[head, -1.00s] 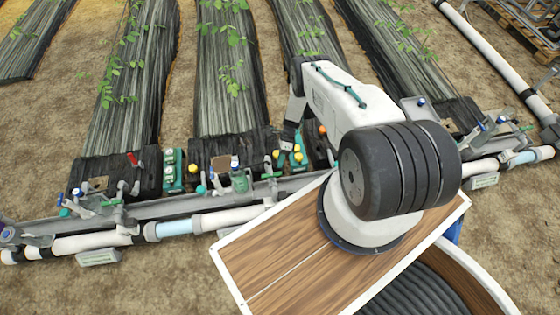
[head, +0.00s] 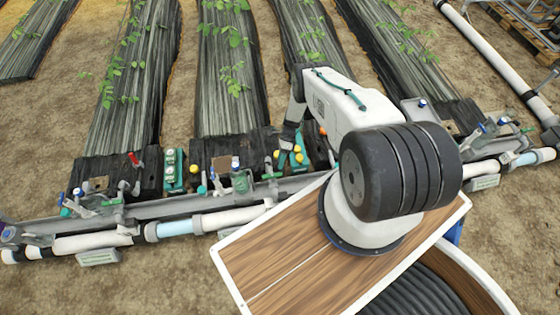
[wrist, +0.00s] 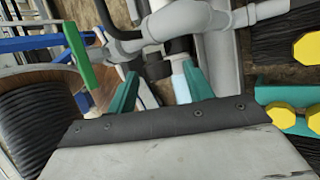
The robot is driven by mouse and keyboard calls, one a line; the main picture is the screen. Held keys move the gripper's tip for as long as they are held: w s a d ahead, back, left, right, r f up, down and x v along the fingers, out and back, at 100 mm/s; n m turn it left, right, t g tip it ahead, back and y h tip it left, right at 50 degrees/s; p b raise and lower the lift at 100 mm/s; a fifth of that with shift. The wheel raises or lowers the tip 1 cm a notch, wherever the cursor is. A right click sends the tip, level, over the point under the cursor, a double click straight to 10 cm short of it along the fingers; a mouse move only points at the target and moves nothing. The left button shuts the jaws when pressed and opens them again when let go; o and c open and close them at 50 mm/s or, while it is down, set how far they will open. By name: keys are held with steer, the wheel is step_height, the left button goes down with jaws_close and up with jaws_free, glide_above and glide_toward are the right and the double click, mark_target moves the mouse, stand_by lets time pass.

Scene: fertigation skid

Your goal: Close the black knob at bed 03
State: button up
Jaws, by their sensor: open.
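In the wrist view a small black knob-like part (wrist: 157,69) sits under the grey pipe fittings, between the tips of my gripper (wrist: 159,74). My gripper's two teal fingers are open, one to each side of it, and I see no clear contact. A pale blue and white piece stands just right of it, by the right finger. In the head view my gripper (head: 292,147) hangs over the pipe row at the end of a planted bed, and my arm hides much of the fittings there. I cannot read any bed number.
Yellow knobs on a teal block (wrist: 285,118) are close on the right in the wrist view. A green lever (wrist: 77,53) and a hose reel (wrist: 40,118) are on the left. The grey manifold pipe (head: 270,187) runs across the bed ends.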

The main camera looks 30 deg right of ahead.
steer(key=v, duration=0.8)
stand_by(0.4)
